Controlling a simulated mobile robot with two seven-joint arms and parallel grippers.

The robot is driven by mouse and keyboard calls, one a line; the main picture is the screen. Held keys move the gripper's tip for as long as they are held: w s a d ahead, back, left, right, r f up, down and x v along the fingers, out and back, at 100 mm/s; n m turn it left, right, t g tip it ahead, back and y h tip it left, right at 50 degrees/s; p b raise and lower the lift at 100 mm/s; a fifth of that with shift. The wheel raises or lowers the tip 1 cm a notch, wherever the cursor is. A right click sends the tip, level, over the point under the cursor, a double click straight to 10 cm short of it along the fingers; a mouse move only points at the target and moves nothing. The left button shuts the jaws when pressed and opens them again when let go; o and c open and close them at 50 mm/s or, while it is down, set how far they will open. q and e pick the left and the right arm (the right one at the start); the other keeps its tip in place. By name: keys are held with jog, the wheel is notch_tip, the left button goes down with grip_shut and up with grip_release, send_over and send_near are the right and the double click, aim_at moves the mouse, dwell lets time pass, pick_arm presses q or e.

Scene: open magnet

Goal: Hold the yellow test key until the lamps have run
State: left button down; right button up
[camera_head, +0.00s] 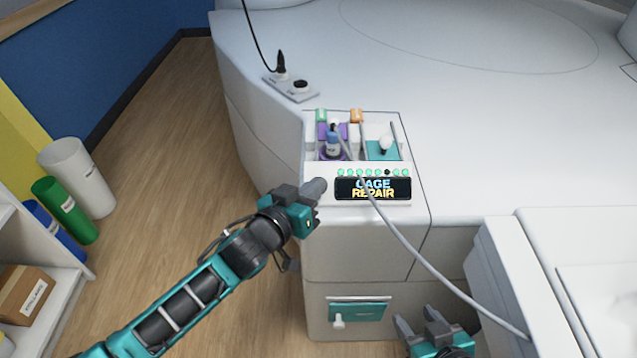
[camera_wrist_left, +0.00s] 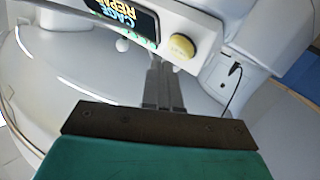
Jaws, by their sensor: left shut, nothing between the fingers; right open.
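The yellow test key (camera_wrist_left: 182,46) is an oval button on the white panel (camera_wrist_left: 208,38), beside the display (camera_wrist_left: 128,14). My left gripper (camera_head: 318,186) is shut and empty at the panel's left end; its fingertips also show in the left wrist view (camera_wrist_left: 160,66), close to the key. I cannot tell whether they touch it. In the head view the gripper hides the key. The display (camera_head: 372,188) reads "CAGE REPAIR". My right gripper (camera_head: 417,322) is open and empty at the lower right.
Behind the panel is a recessed bay with a purple-based plug (camera_head: 333,142) and a white knob on a teal plate (camera_head: 385,146). A teal drawer (camera_head: 358,311) with a white knob sits below.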

pick_arm(q)
jog(key=s+r+p, duration=0.3)
jog(key=shift+s+r, duration=0.1)
jog(key=shift+r, duration=0.1)
dwell(0.5)
jog(key=s+a+f+n+g+y, duration=0.1)
jog(key=s+a+f+y, duration=0.5)
jog(key=s+a+f, duration=0.7)
jog(key=s+a+g, duration=0.1)
jog(key=s+a, duration=0.2)
jog(key=a, duration=0.1)
jog(key=shift+s+g+y, duration=0.3)
jog(key=shift+s+y, duration=0.1)
